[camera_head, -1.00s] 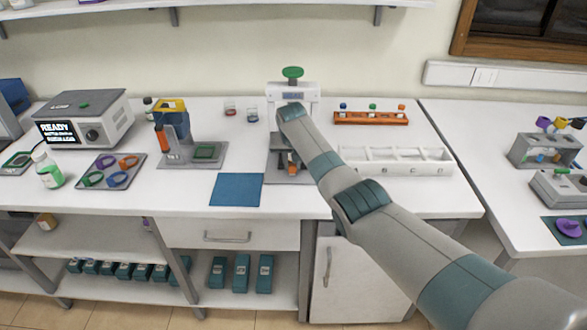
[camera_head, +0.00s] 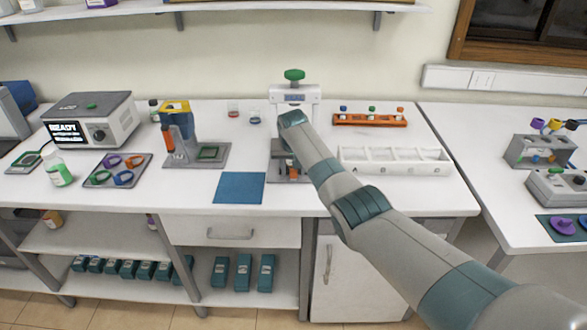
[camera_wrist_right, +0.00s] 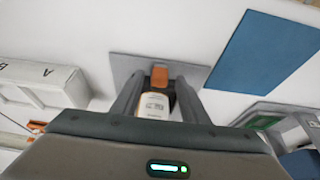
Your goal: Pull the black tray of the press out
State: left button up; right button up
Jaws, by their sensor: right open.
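The press (camera_head: 295,94) is a white and grey stand with a green knob on top and a small display, at the back middle of the bench. Its grey base plate (camera_head: 276,176) sits in front; it also shows in the right wrist view (camera_wrist_right: 122,68). My right gripper (camera_head: 291,170) points down over this base. In the right wrist view, my open right gripper (camera_wrist_right: 160,82) has one finger on each side of an orange-topped piece (camera_wrist_right: 159,76) with a pale labelled body. I cannot tell whether the fingers touch it. I cannot make out a black tray; my arm hides much of the press.
A blue mat (camera_head: 239,188) lies left of the press base. A white compartment box (camera_head: 395,168) stands to the right, with an orange rack (camera_head: 370,121) behind it. A device with a yellow top (camera_head: 175,106) stands further left. Bench is clear in front.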

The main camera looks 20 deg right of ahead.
jog(key=shift+r, duration=0.15)
jog(key=shift+v, duration=0.9)
jog(key=b+v, duration=0.4)
jog(key=v, duration=1.1)
jog(key=shift+s+r, duration=0.15)
jog(key=shift+s, duration=0.05)
